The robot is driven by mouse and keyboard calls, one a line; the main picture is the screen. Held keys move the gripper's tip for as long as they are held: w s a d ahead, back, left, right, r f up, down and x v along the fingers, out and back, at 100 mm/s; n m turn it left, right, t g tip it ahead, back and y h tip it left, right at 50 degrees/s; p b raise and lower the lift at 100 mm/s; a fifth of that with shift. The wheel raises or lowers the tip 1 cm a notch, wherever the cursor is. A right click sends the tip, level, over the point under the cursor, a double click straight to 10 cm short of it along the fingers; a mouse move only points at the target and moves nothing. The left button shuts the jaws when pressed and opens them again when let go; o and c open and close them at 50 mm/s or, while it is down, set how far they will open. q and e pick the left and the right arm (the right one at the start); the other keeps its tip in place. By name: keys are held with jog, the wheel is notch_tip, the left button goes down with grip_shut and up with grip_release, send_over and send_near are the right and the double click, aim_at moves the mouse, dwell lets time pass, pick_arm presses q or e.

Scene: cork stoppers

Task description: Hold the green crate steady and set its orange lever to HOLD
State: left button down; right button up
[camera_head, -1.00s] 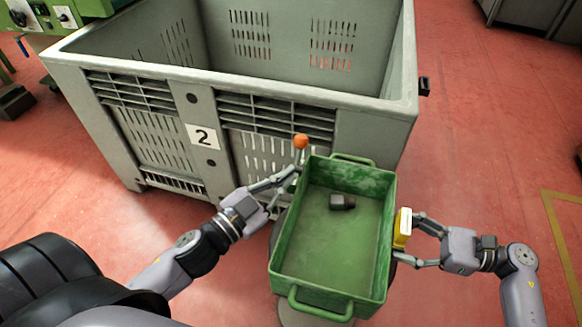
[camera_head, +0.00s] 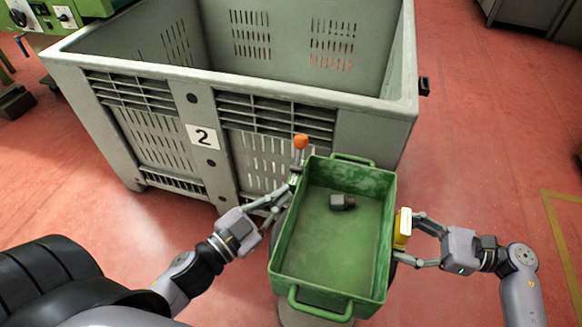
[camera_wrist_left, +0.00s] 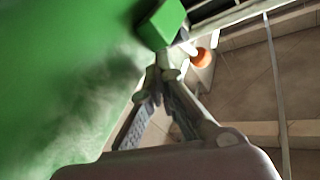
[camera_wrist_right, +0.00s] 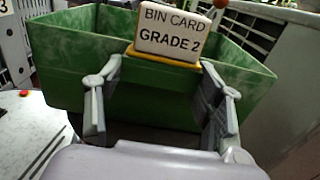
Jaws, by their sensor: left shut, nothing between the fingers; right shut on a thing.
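The green crate (camera_head: 332,258) stands upright below the big grey bin, with a small dark block (camera_head: 342,202) inside. Its lever has an orange ball knob (camera_head: 301,141) and stands at the crate's far left corner. The knob also shows in the left wrist view (camera_wrist_left: 200,58). No HOLD marking is readable. My left gripper (camera_head: 290,190) is shut and empty, its tips close below the knob by the crate's left wall; I cannot tell whether they touch the lever. My right gripper (camera_wrist_right: 160,72) is shut on the bin card holder (camera_wrist_right: 170,35) on the crate's right side.
A large grey bin (camera_head: 365,118) marked 2 stands right behind the crate and lever. A green machine (camera_head: 62,18) is at the back left. The red floor (camera_head: 480,130) on the right is clear. The crate rests on a round pale support (camera_head: 300,315).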

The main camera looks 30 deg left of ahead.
pick_arm(q)
jog(key=shift+s+f, duration=1.1)
jog(key=shift+s, duration=0.05)
pick_arm(e)
jog(key=o, duration=1.7)
